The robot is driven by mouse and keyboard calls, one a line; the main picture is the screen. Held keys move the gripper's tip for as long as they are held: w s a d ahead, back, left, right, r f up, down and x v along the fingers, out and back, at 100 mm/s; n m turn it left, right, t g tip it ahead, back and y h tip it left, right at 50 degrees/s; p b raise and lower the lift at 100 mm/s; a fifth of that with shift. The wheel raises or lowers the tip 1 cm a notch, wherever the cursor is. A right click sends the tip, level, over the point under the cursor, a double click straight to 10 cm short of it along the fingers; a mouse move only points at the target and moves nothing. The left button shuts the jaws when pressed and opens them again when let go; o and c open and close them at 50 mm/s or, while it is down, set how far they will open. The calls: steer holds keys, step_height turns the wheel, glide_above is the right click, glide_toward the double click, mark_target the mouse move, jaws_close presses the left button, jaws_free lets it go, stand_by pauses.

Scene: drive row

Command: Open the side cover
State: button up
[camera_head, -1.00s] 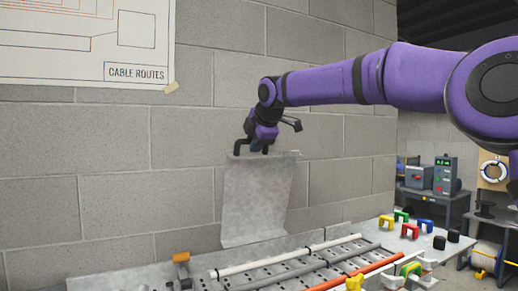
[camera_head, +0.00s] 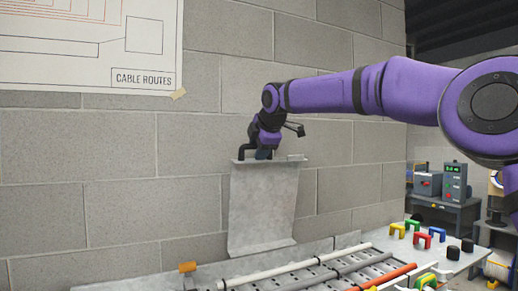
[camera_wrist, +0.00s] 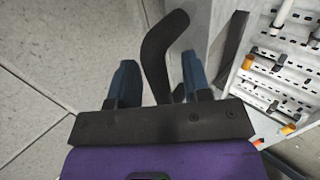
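The side cover (camera_head: 264,210) appears to be the bent grey metal sheet standing nearly upright behind the row, close to the block wall. My gripper (camera_head: 259,154) is at its top edge, left of the middle. In the wrist view my gripper (camera_wrist: 160,82) shows two blue fingertips standing well apart. A dark curved bar (camera_wrist: 165,45) lies between them, with a gap on the left side. I cannot tell whether the bar touches the right finger. The contact with the cover's edge is too small to make out.
The perforated row with white, grey and orange rods (camera_head: 320,270) lies in front of the cover. Coloured clips (camera_head: 420,238) lie on the table to its right. A block wall (camera_head: 120,170) with a cable routes poster (camera_head: 85,40) is close behind. A bench with instruments (camera_head: 440,182) stands farther right.

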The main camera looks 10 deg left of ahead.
steer(key=shift+d, duration=0.1)
steer(key=v, duration=1)
steer(key=shift+s+r, duration=0.25)
steer(key=shift+r, duration=0.05)
steer(key=shift+d, duration=0.1)
steer(key=s+d+f+m+h, duration=0.25)
steer(key=s+d+m, duration=0.3)
steer(key=d, duration=0.35)
steer(key=s+d+f+m+h, duration=0.1)
steer(key=s+d+f+m, duration=0.3)
steer(key=s+d, duration=0.4)
steer(key=s+d+f+m+h, duration=0.1)
steer(key=s+d+f+m, duration=0.25)
steer(key=s+d, duration=0.4)
steer(key=s+d+f+m+g, duration=0.2)
steer(key=s+d+f+m, duration=0.9)
steer(key=s+d+f, duration=0.3)
steer(key=s+f, duration=0.1)
steer(key=s, duration=0.2)
steer(key=shift+d+f+m+h, duration=0.2)
steer(key=shift+d+m+h, duration=0.15)
steer(key=shift+m, duration=0.05)
